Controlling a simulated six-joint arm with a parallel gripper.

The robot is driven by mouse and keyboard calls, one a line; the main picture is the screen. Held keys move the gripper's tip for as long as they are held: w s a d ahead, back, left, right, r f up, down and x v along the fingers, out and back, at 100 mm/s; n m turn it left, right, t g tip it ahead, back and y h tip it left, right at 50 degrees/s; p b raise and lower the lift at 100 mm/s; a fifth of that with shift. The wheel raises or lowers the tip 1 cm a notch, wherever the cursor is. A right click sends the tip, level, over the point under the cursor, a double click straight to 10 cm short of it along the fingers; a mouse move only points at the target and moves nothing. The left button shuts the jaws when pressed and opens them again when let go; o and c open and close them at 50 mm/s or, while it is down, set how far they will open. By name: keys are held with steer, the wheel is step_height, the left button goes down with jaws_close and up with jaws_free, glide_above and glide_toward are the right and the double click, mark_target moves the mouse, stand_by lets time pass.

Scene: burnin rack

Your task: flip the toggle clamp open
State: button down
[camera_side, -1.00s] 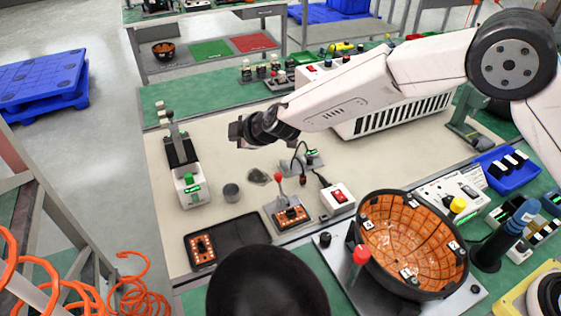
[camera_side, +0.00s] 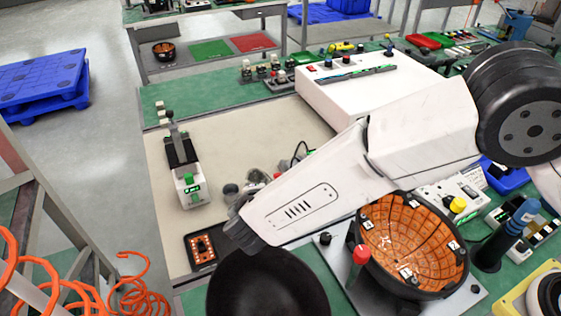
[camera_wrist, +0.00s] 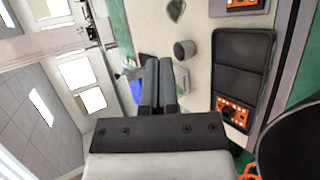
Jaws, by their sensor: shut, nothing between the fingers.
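My gripper shows in the wrist view (camera_wrist: 158,75) with its two dark fingers together and nothing between them. In the side view my arm's white link crosses in front of the work area, and the gripper end is low and partly hidden near the tray. A small red knob (camera_side: 277,176) shows just above my arm's link; it looks like the tip of the toggle clamp's lever. The rest of the clamp and its orange board are hidden behind the link. In the wrist view part of an orange board (camera_wrist: 240,4) shows at the top edge; no clamp lever is clear there.
A black tray with an orange board (camera_side: 201,246) is left of my wrist. A grey cylinder (camera_wrist: 185,50) stands near my fingers. A dark round object (camera_side: 268,285) is in front. An orange-lined bowl (camera_side: 415,240) and a red-topped post (camera_side: 361,255) stand right.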

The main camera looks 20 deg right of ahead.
steer(key=shift+s+d+f+h, duration=0.1)
steer(key=shift+s+h, duration=0.1)
steer(key=shift+s, duration=0.25)
steer(key=shift+s+d+f+h, duration=0.1)
steer(key=shift+s+h, duration=0.1)
steer(key=shift+s, duration=0.2)
steer(key=shift+w, duration=0.1)
steer(key=x, duration=1.3)
steer(key=shift+w+d+f, duration=0.2)
steer(key=shift+d+f, duration=0.05)
steer(key=shift+f, duration=0.05)
